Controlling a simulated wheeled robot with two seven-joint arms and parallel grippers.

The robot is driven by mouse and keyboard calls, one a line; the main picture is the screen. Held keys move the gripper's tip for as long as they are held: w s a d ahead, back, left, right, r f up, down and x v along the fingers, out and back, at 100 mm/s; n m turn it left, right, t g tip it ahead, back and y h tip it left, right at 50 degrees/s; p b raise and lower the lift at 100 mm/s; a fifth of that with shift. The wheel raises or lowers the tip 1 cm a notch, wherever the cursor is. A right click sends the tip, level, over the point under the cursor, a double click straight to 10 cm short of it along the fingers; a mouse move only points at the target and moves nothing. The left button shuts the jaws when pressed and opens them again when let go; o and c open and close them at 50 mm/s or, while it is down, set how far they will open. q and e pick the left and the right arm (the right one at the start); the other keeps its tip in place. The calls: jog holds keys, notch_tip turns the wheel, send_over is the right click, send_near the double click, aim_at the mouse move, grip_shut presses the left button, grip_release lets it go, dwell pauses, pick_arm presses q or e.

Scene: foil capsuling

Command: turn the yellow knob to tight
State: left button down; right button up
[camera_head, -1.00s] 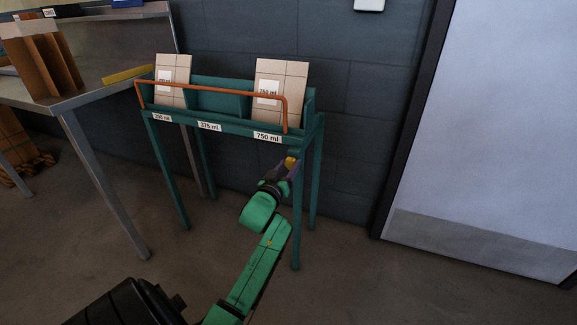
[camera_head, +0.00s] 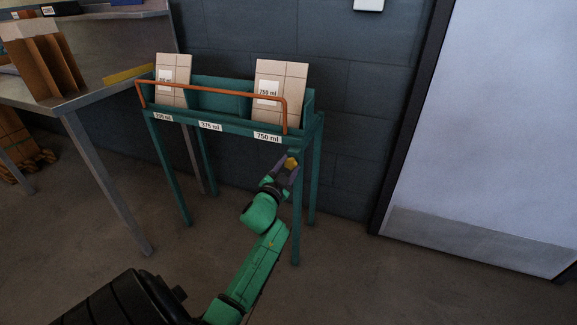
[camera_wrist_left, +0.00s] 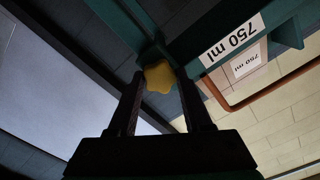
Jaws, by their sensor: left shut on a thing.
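The yellow knob (camera_head: 291,162) is a small lobed star grip near the top of the front right leg of the green rack, just below the 750 ml label. It also shows in the left wrist view (camera_wrist_left: 158,77). My left gripper (camera_head: 288,170) is at the knob, one finger on each side, and shut on it. The left wrist view shows the fingers reaching up to the knob's sides. Any tight marking is not visible. My right gripper is not in view.
A metal table (camera_head: 105,90) stands at left. A pale door (camera_head: 480,140) is at right, with bare floor before it.

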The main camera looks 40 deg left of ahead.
pick_arm(q)
jog(key=m, duration=0.3)
jog(key=shift+m, duration=0.4)
jog(key=shift+f+m, duration=0.1)
jog(key=shift+m, duration=0.9)
jog(key=m+b, duration=0.1)
jog(key=m, duration=0.2)
jog(key=shift+m, duration=0.3)
jog(key=m, duration=0.2)
jog(key=shift+m+b, duration=0.3)
jog(key=shift+b, duration=0.05)
jog(key=m, duration=0.4)
jog(key=shift+m+b, duration=0.3)
jog(key=m, duration=0.3)
jog(key=shift+f+m, duration=0.1)
jog(key=shift+m, duration=2.8)
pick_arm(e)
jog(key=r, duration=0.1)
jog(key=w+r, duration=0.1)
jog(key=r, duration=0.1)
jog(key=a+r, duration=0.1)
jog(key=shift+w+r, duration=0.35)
